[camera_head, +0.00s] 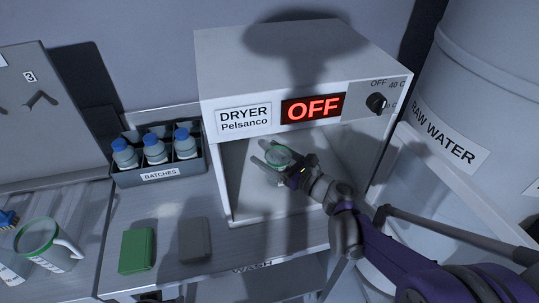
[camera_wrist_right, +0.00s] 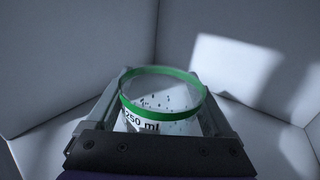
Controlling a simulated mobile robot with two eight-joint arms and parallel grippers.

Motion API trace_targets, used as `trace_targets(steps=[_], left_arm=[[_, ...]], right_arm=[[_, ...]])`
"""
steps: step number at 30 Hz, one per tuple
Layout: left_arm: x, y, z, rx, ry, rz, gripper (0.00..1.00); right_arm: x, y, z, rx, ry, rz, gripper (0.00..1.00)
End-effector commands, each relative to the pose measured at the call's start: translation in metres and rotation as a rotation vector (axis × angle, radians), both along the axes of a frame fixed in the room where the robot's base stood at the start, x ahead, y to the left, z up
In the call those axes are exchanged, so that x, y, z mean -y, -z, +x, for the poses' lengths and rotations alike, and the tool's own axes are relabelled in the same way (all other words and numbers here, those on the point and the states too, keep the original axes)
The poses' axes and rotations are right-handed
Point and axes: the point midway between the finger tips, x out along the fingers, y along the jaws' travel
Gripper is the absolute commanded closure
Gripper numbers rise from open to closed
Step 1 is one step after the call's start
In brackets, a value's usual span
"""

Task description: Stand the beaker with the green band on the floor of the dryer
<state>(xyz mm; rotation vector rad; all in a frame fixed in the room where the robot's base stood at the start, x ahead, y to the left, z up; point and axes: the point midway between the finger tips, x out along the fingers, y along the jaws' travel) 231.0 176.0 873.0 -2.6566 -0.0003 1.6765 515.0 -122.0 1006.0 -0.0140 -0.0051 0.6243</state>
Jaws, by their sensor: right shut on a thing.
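The beaker with the green band (camera_head: 279,157) is inside the open dryer (camera_head: 300,75), low in its chamber. My right gripper (camera_head: 278,163) reaches in through the front opening and is shut on the beaker. In the right wrist view the beaker (camera_wrist_right: 160,98) stands between the two fingers, with a green rim band, "250 ml" print and dark specks inside. It looks close to upright. Its base is hidden, so I cannot tell whether it touches the dryer floor (camera_head: 255,205). My left gripper is not in view.
The dryer display (camera_head: 313,109) reads OFF. Left of the dryer are a BATCHES rack (camera_head: 160,175) with blue-capped bottles, a green block (camera_head: 137,250) and a grey block (camera_head: 194,240). A green-rimmed jug (camera_head: 62,250) stands at far left. A RAW WATER tank (camera_head: 480,110) is at right.

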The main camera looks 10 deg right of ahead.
Motion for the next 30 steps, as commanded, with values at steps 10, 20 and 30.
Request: trace_targets(steps=[10, 20, 30], left_arm=[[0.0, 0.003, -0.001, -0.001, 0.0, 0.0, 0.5], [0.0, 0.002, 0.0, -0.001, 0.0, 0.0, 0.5], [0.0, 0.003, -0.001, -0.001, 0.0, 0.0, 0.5]], right_arm=[[0.0, 0.004, 0.0, 0.0, 0.0, 0.0, 0.73], [0.0, 0.003, 0.0, 0.0, 0.0, 0.0, 0.0], [0.024, 0.0, -0.03, 0.0, 0.005, -0.001, 0.0]])
